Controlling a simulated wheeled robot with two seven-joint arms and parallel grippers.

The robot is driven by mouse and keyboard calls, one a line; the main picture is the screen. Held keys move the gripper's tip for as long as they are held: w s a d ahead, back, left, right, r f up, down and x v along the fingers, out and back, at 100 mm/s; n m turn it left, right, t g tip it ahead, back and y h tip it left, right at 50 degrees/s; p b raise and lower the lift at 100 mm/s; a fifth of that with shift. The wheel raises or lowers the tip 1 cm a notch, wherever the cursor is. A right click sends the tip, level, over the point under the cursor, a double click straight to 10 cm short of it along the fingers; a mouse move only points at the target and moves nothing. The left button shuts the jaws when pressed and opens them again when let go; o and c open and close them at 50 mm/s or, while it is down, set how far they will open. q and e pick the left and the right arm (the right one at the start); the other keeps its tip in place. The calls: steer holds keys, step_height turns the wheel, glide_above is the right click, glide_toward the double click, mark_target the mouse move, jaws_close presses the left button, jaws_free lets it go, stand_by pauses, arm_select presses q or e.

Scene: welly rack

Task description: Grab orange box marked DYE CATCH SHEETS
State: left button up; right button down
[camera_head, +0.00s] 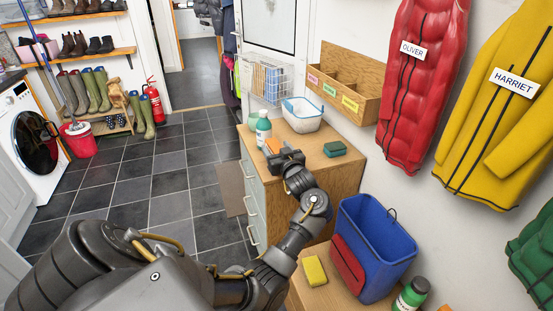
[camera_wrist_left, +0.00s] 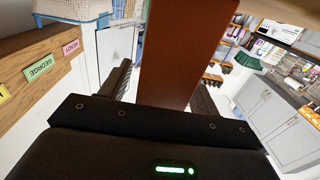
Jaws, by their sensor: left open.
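The orange box (camera_head: 272,145) stands on the wooden top of the drawer unit (camera_head: 318,160), partly hidden behind my left gripper (camera_head: 284,156). No lettering on it can be read. In the left wrist view a tall reddish-brown face, seemingly the shaded box (camera_wrist_left: 168,55), rises between the two fingers of the left gripper (camera_wrist_left: 162,88). The gripper is open, with a gap showing between the box and the left finger. Whether the right finger touches it cannot be told. My right gripper is not in view.
A white basket (camera_head: 302,115) is behind, and a green sponge (camera_head: 334,149) lies to the right. A wooden wall organiser (camera_head: 345,85) hangs above. A blue bin (camera_head: 372,245) stands nearer.

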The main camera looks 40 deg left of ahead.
arm_select(q)
steer(key=shift+d, duration=0.1)
steer(key=shift+c, duration=0.3)
steer(key=c, duration=1)
steer(key=shift+r, duration=0.15)
steer(key=shift+c, duration=0.2)
steer(key=shift+r, duration=0.25)
step_height(320, 180, up, 2)
steer(key=shift+r, duration=0.1)
steer(key=s+a+r, duration=0.9)
steer(key=s+r, duration=0.1)
steer(key=shift+a, duration=0.3)
